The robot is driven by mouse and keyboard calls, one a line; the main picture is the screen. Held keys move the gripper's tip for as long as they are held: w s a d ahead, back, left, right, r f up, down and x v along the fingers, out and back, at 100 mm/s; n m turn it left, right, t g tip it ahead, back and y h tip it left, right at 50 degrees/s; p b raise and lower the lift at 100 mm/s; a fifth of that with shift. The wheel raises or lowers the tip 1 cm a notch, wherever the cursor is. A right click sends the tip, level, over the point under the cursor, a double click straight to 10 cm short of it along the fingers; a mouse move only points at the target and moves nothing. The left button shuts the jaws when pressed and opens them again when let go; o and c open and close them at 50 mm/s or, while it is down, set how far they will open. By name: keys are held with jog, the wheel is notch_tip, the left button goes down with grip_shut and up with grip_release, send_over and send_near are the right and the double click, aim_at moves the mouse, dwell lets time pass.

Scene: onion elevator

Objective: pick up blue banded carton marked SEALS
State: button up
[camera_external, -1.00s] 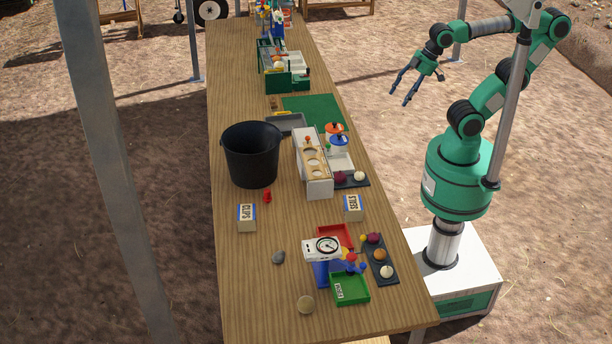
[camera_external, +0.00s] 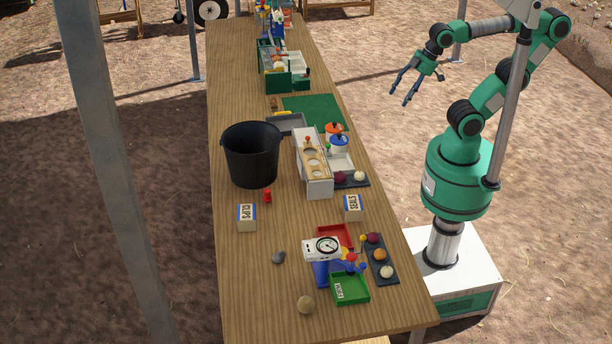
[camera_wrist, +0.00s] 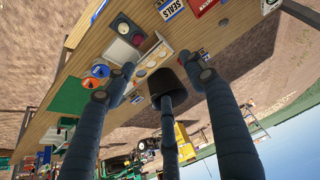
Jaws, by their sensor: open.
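The SEALS carton (camera_external: 353,207) is a small pale box with a blue band, standing on the table near its right edge. In the wrist view the SEALS carton (camera_wrist: 171,9) shows at the top edge, partly cut off. A similar carton marked CLIPS (camera_external: 246,217) stands to its left. My gripper (camera_external: 404,88) is open and empty, off the table's right side, above the ground and well apart from the carton. In the wrist view the gripper's fingers (camera_wrist: 156,85) are spread over a view of the table.
A black bucket (camera_external: 251,156) and a white holder with round holes (camera_external: 314,172) stand beyond the cartons. A scale with a dial (camera_external: 322,248), a green tray (camera_external: 349,289) and a dark tray of onions (camera_external: 380,260) are nearer. Bare tabletop (camera_external: 300,215) lies between the cartons.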

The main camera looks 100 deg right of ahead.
jog(key=o, duration=1.2)
jog(key=shift+c, duration=0.2)
jog(key=m+g+p, duration=0.1)
jog(key=g+p, duration=0.1)
jog(key=g, duration=0.4)
send_over(353, 203)
notch_tip(353, 203, down, 32)
jog(key=shift+r, duration=0.1)
jog(key=shift+f+b, duration=0.85)
jog(key=shift+f, duration=3.45)
